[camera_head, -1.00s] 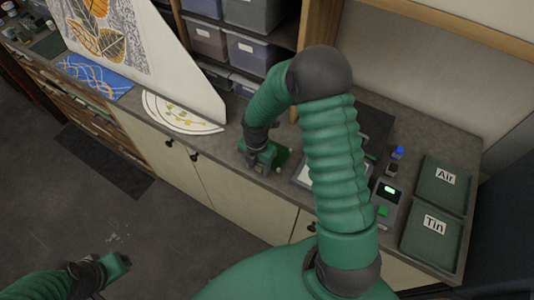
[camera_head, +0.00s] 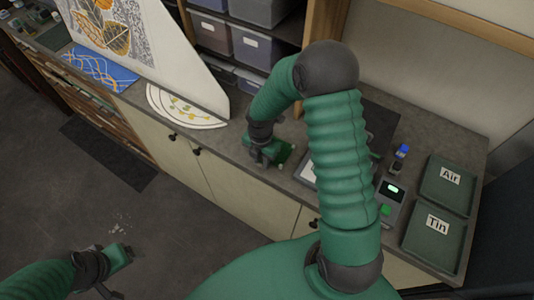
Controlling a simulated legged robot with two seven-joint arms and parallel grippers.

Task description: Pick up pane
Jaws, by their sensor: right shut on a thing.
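My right gripper (camera_head: 267,158) is low over the worktop, near its front edge, and is shut on a thin thing taken to be the pane. The pane itself is too small and too hidden by the gripper to make out. A small dark green piece (camera_head: 286,151) with pale corner spots shows just right of the gripper; I cannot tell whether they touch. My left gripper (camera_head: 118,262) is at the lower left, over the floor and away from the worktop; its fingers are unclear.
A worktop (camera_head: 235,153) runs along cabinets. At its right are the Air tray (camera_head: 464,203), the Tin tray (camera_head: 447,260), a device with a lit screen (camera_head: 391,197) and a blue-capped bottle (camera_head: 402,151). A white fan-shaped pattern (camera_head: 182,108) lies left of the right gripper.

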